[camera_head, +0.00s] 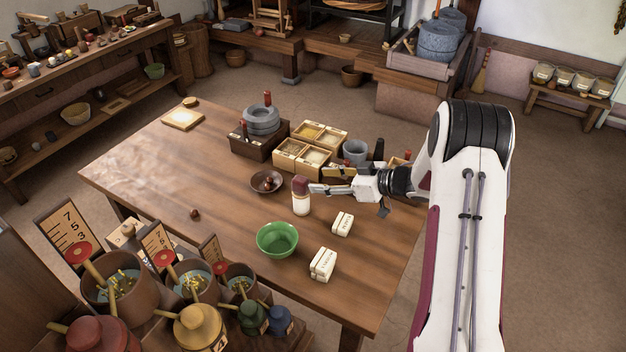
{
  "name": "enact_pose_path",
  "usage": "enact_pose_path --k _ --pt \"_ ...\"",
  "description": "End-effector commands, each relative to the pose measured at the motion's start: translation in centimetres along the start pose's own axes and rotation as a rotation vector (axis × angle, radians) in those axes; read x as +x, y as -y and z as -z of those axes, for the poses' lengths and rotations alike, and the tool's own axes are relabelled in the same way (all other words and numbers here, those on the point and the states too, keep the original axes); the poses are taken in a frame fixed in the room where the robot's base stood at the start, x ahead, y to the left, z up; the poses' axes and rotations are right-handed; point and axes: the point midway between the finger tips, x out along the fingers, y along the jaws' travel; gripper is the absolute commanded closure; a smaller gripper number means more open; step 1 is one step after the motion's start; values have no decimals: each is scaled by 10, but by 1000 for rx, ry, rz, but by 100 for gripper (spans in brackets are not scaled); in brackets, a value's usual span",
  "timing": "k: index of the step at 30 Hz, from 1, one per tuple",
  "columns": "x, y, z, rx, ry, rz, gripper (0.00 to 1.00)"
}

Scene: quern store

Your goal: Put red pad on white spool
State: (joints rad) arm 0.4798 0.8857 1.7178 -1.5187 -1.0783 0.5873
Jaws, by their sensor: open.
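The white spool (301,206) stands upright on the wooden table, left of my gripper. A dark red piece, which looks like the red pad (300,184), sits on its top. My gripper (317,181) reaches in from the right with its fingers apart, open. The tip of its nearer finger is close to the red pad's right side; I cannot tell whether they touch. Nothing shows between the fingers.
A green bowl (278,240) and two white labelled blocks (343,223) (323,263) stand in front. A small brown bowl (266,182) is to the left. Wooden boxes (290,155) and a grey quern (261,120) stand behind. The table's left side is mostly clear.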

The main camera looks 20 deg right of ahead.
Motion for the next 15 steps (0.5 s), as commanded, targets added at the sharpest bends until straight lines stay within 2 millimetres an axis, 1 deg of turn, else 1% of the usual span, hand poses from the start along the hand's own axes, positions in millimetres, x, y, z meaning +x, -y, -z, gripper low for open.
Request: enact_pose_path --k 1,3,6,10,15 --pt "-8 -1 0 1 0 -2 56" --pt "-16 -1 0 0 1 -2 56" --pt "-25 0 0 1 0 -1 56" --pt "-32 0 0 1 0 0 56" --pt "-34 0 0 1 0 1 56"
